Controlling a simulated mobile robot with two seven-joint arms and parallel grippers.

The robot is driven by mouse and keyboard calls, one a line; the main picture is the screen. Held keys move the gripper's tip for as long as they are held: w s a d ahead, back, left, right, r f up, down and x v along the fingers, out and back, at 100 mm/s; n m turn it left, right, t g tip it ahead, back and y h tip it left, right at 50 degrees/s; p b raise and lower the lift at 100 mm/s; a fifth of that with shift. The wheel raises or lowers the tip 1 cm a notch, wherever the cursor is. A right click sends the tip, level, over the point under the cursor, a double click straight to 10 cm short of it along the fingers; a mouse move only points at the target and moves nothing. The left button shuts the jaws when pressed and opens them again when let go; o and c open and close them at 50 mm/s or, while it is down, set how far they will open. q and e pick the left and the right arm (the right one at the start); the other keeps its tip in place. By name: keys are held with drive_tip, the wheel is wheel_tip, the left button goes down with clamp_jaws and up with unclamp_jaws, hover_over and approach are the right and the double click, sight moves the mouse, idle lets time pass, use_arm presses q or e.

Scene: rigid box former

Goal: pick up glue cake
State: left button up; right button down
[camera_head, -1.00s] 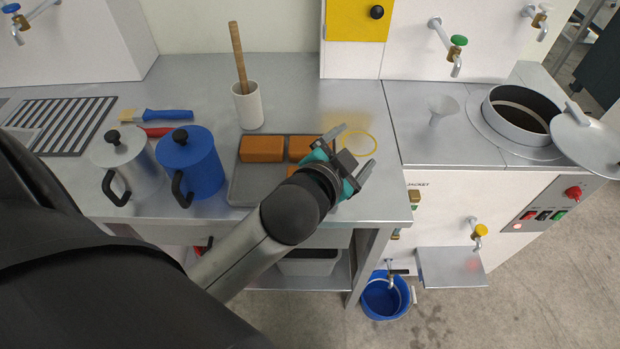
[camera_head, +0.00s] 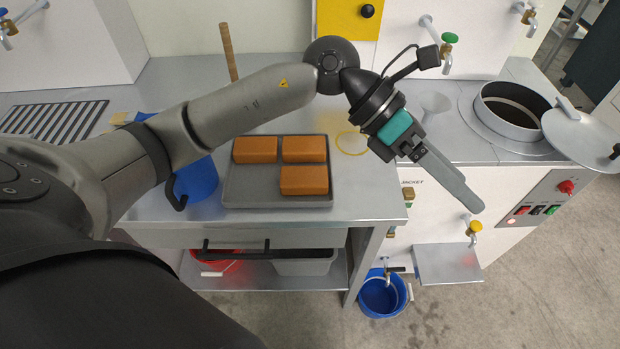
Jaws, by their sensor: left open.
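Three orange-brown glue cakes lie on a grey tray (camera_head: 240,193) on the metal bench: one at the back left (camera_head: 255,150), one at the back right (camera_head: 304,149) and one at the front right (camera_head: 304,181). The front left part of the tray is bare. My left gripper (camera_head: 468,200) is right of the tray, raised in front of the machine beside the bench. It points down to the right, holds nothing that I can see, and its fingers overlap in this view. My right gripper is not in view.
A blue pot (camera_head: 197,182) stands left of the tray, partly behind my arm. A yellow ring (camera_head: 352,143) lies right of the tray. An open round kettle (camera_head: 512,108) and a funnel (camera_head: 434,105) are on the right. A blue bucket (camera_head: 384,297) is on the floor.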

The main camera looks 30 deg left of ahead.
use_arm(q)
drive_tip(key=w+a+f+m+y, duration=0.1)
drive_tip(key=a+f+y, duration=0.1)
drive_tip(key=a+y, duration=0.15)
drive_tip(key=w+a+f+y, duration=0.1)
drive_tip(key=a+f+y, duration=0.1)
drive_tip(key=a, duration=0.3)
drive_tip(key=y, duration=0.7)
hover_over(311, 185)
drive_tip(key=shift+n, duration=0.4)
wheel_tip(311, 185, down, 9)
drive_tip(key=shift+s+d+f+b, duration=0.1)
drive_tip(key=shift+s+d+b, duration=0.05)
drive_tip(key=shift+b, duration=0.3)
drive_tip(key=shift+f+b, duration=0.3)
drive_tip(key=shift+f, duration=2.8)
drive_tip(key=shift+w+r, duration=0.1)
drive_tip(key=shift+w, duration=0.1)
clamp_jaws()
drive_tip(key=shift+r, duration=0.1)
wheel_tip(311, 185, up, 20)
drive_tip(key=p, duration=0.2)
